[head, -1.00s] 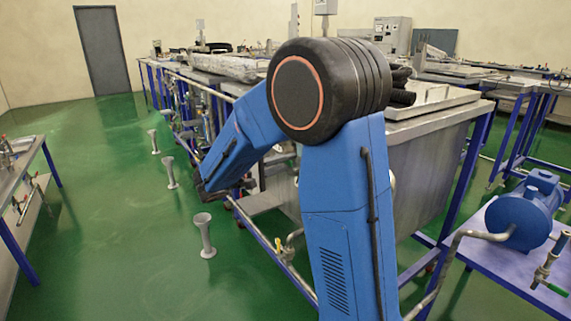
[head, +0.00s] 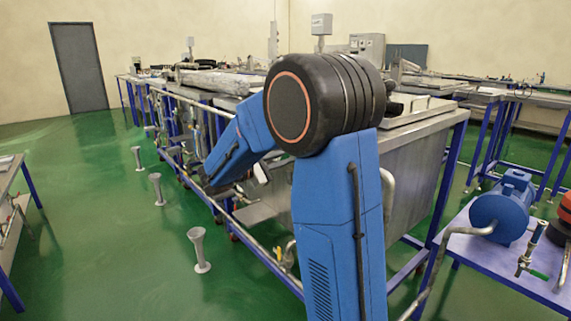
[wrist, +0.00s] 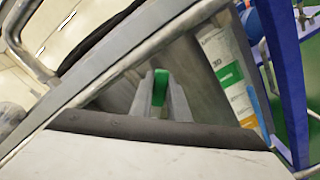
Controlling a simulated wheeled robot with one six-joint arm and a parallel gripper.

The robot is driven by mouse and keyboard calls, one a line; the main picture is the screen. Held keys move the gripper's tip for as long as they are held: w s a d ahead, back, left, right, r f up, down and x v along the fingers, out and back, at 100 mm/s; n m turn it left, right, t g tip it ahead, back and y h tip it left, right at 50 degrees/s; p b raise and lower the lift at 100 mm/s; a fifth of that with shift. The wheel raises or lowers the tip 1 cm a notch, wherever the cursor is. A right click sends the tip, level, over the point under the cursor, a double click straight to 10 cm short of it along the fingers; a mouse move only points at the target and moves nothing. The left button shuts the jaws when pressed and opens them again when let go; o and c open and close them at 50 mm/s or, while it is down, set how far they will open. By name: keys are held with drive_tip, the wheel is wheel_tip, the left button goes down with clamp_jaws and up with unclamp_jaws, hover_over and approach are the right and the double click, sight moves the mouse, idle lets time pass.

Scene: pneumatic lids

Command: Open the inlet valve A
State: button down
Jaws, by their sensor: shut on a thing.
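In the wrist view my gripper (wrist: 160,84) is shut on a green valve handle (wrist: 160,88). The handle's green end shows between the two grey fingers, and the rest of it is hidden. No letter is readable on it, so I cannot tell by marking whether it is inlet valve A. In the head view my blue arm reaches down to the left beside the steel tank bench, and the gripper and handle cannot be made out there.
A steel tank (head: 410,165) on a blue frame stands just right of my arm. A blue pump (head: 502,210) sits on a low bench at right. Grey flared stands (head: 199,250) dot the green floor at left. A label sheet (wrist: 228,70) shows in the wrist view.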

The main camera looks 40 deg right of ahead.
drive_tip(key=w+n, duration=0.1)
drive_tip(key=n, duration=0.1)
drive_tip(key=w+r+n, duration=0.1)
drive_tip(key=n, duration=0.1)
drive_tip(key=shift+r+n, duration=0.1)
drive_tip(key=shift+n, duration=0.2)
drive_tip(key=shift+w+a+r+n, duration=0.1)
drive_tip(key=shift+w+n, duration=0.45)
drive_tip(key=shift+n, duration=0.45)
drive_tip(key=shift+w+r+n, duration=0.1)
drive_tip(key=shift+w+n, duration=0.4)
drive_tip(key=shift+n, duration=0.5)
drive_tip(key=c, duration=1.7)
unclamp_jaws()
drive_tip(key=shift+a, duration=0.1)
drive_tip(key=a, duration=1.7)
drive_tip(key=shift+s+a, duration=0.15)
drive_tip(key=shift+s, duration=0.05)
